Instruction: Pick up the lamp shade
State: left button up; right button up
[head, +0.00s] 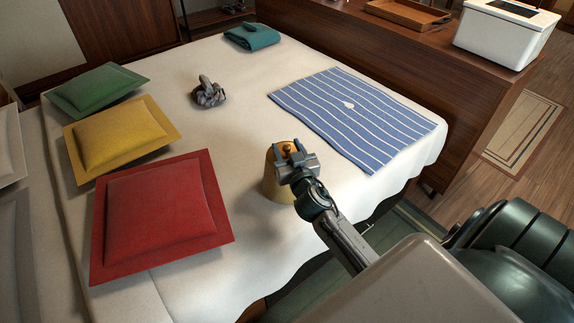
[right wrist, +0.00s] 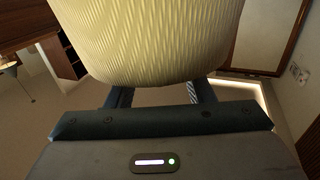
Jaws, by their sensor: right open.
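The lamp shade (head: 272,184) is pale yellow and stands on the white bed near its front edge. In the right wrist view the ribbed lamp shade (right wrist: 150,40) fills the upper middle, close in front of the jaws. My right gripper (head: 287,150) is open at the top of the shade and covers part of it in the head view. In the right wrist view its two fingers show below the shade, with their tips hidden behind it. I cannot tell whether they touch it. My left gripper is not in view.
Red (head: 162,212), yellow (head: 120,137) and green (head: 95,90) cushions lie along the bed's left side. A grey crumpled thing (head: 208,94), a folded teal cloth (head: 252,37) and a striped blue cloth (head: 350,112) lie farther back. A wooden counter (head: 380,60) stands behind.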

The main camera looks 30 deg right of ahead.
jog(key=shift+x, duration=1.4)
grip_shut()
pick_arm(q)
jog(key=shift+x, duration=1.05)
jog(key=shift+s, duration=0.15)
pick_arm(e)
jog(key=shift+r, duration=0.1)
